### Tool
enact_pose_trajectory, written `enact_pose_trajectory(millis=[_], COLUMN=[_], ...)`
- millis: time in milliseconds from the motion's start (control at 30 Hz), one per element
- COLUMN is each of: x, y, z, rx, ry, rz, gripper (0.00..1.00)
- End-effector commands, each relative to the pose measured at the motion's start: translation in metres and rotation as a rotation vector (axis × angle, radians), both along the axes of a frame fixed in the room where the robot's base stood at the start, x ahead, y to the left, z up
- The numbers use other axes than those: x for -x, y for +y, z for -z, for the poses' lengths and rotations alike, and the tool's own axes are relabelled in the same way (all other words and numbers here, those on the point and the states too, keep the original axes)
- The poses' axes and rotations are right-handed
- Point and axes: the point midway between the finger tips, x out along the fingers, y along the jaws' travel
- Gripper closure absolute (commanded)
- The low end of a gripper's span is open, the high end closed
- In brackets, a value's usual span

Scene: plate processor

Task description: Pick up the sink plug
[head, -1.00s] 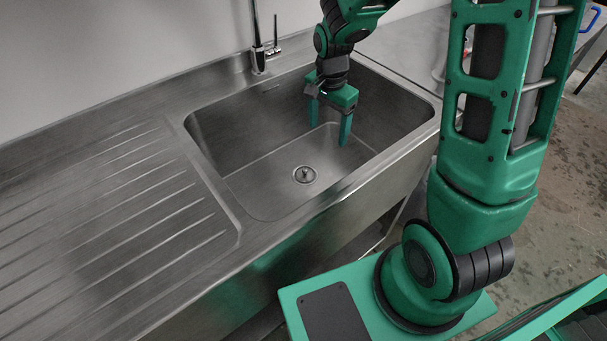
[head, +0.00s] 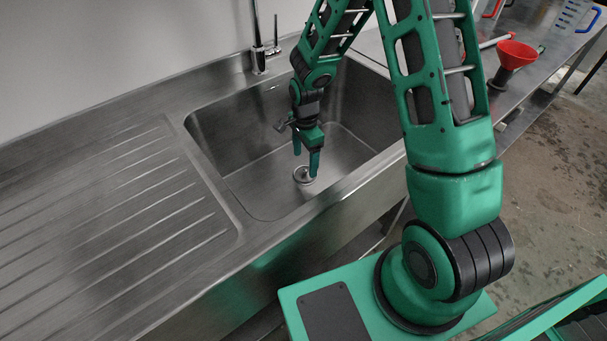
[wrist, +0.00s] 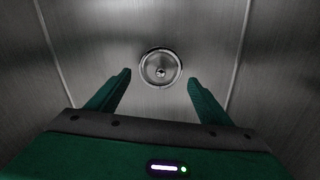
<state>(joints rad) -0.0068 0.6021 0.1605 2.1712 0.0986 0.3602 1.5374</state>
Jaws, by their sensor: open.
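The sink plug (head: 302,175) is a small round metal disc in the drain at the bottom of the sink basin (head: 255,185). In the head view my gripper's finger partly covers it. In the wrist view the sink plug (wrist: 160,68) shows whole, with a small knob at its centre. My gripper (head: 305,165) is down inside the basin, close to the plug, with its fingers pointing down. In the wrist view my gripper (wrist: 157,78) is open and empty, and the plug appears between and just beyond the two fingertips.
The tap (head: 262,45) stands at the back rim of the sink. The ribbed drainboard (head: 110,210) on the left is bare. A red funnel (head: 514,54) stands on the counter at the right. Basin walls surround my gripper.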

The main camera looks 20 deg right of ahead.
Motion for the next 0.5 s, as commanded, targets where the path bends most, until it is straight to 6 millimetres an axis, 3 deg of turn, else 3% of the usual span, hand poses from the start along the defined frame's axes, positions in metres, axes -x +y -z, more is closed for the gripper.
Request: enact_pose_trajectory(millis=[300,500], x=[-0.001,-0.002], y=[-0.001,-0.002], z=[0.040,0.049], rx=[0.000,0.000], ry=[0.003,0.000], rz=[0.000,0.000], gripper=[0.27,0.27])
